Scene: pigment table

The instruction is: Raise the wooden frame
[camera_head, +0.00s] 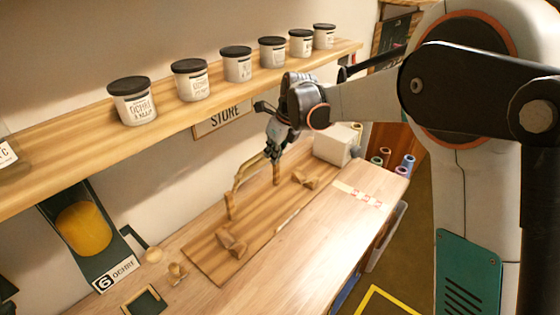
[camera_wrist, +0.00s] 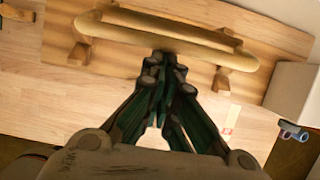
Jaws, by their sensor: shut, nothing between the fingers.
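The wooden frame (camera_head: 239,177) is a pale bar with a short leg at each end, over a brown striped board on the bench. In the wrist view the frame (camera_wrist: 125,36) is a long rounded bar crossing the upper part. My gripper (camera_head: 273,153) is at the far part of the frame, pointing down. In the wrist view my gripper (camera_wrist: 168,62) has its fingertips together by the middle of the bar's near edge, with nothing between them. I cannot tell whether they touch the bar.
Wooden blocks (camera_head: 232,244) sit on the board (camera_head: 210,262). A white block (camera_head: 334,144) and coloured spools (camera_head: 408,162) are at the bench's far end. A shelf (camera_head: 185,112) with several lidded jars hangs above. The bench's front (camera_head: 300,255) is mostly clear.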

